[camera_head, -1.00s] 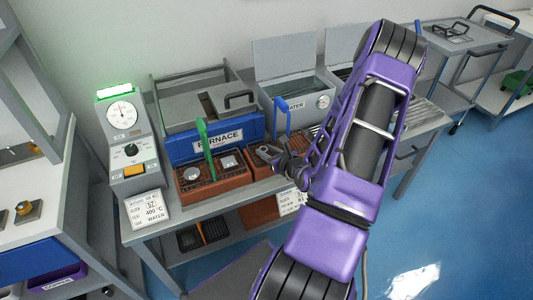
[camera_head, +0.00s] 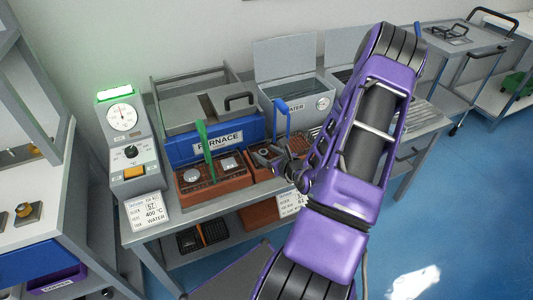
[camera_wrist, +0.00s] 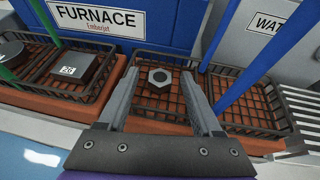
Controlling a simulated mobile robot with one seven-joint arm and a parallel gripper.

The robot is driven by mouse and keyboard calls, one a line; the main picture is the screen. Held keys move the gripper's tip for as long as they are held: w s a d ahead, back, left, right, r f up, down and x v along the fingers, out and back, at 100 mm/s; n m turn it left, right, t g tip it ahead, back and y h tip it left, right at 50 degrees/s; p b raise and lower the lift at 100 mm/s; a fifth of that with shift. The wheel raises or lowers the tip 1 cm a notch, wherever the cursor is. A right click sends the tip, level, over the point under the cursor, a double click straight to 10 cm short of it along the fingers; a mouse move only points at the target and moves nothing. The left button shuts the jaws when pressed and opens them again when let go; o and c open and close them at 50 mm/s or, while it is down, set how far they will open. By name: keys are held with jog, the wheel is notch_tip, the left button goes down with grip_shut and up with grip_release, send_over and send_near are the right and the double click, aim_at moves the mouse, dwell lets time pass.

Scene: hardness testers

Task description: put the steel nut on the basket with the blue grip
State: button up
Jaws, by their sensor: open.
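The steel nut (camera_wrist: 160,77) is a grey hexagonal nut with a dark hole. In the wrist view it appears to lie on the brown mesh in the left part of the basket with the blue grip (camera_wrist: 246,92). The blue grip (camera_wrist: 262,62) rises to the right of the nut; it also shows in the head view (camera_head: 282,115). My gripper (camera_wrist: 160,98) is open, with one finger on each side of the nut and a visible gap to both. In the head view my gripper (camera_head: 268,157) is over this basket and hides the nut.
Left of it stands a basket with a green grip (camera_head: 204,140), holding a round disc (camera_head: 193,180) and a square block (camera_wrist: 70,65). The blue furnace (camera_head: 215,140) is behind. A water tank (camera_head: 296,100) stands behind right.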

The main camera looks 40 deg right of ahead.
jog(key=p+v, duration=0.1)
jog(key=v, duration=1)
jog(key=shift+s+r, duration=0.2)
jog(key=shift+s, duration=0.15)
